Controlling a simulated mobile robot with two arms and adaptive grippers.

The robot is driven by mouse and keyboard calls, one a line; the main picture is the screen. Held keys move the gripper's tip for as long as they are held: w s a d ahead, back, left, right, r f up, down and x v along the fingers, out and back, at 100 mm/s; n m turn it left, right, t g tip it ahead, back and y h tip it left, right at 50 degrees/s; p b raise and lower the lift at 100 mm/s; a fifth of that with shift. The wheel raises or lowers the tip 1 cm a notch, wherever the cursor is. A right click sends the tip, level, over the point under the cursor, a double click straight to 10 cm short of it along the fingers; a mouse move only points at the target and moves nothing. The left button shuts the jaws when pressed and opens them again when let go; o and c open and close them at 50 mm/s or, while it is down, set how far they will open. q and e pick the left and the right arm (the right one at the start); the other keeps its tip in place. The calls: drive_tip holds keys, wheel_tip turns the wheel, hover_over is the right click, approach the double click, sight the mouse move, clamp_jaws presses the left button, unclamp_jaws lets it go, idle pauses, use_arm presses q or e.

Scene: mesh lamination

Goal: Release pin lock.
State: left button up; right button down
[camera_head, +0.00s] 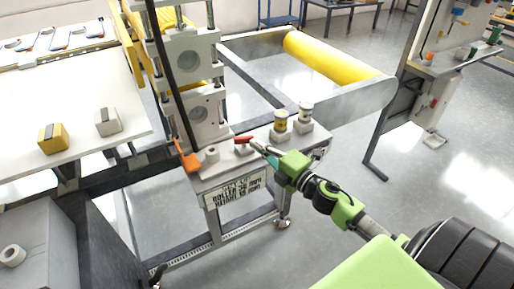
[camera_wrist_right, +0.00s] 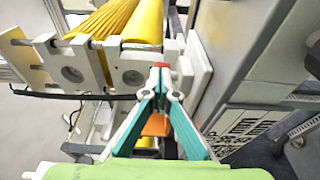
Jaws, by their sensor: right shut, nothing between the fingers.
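A small red handle (camera_head: 243,139), which looks like the pin lock, sits on a light block on the ledge of the roller machine (camera_head: 228,176). My right gripper (camera_head: 261,147) reaches in from the right, with its fingertips right at the red handle. In the right wrist view my teal-and-grey fingers (camera_wrist_right: 160,72) come together at their tips, shut and empty. A bit of red (camera_wrist_right: 161,64) shows just beyond them; I cannot tell whether they touch it. My left gripper is in no view.
An orange part (camera_head: 188,160) hangs at the machine's left edge. A yellow roller (camera_head: 335,57) lies behind. A white table (camera_head: 70,100) with two blocks is at left.

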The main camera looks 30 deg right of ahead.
drive_tip(key=shift+d+f+n+y, duration=0.1)
drive_tip(key=shift+d+n+y, duration=0.2)
drive_tip(key=shift+n+y, duration=0.35)
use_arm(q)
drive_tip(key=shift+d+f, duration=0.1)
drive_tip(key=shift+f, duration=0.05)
use_arm(e)
drive_tip(key=shift+w+d, duration=0.1)
drive_tip(key=shift+w, duration=0.05)
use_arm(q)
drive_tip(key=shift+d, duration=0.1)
use_arm(e)
drive_tip(key=shift+w, duration=0.15)
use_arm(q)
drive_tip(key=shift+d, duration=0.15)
use_arm(e)
drive_tip(key=shift+w+d, duration=0.15)
drive_tip(key=shift+d, duration=0.1)
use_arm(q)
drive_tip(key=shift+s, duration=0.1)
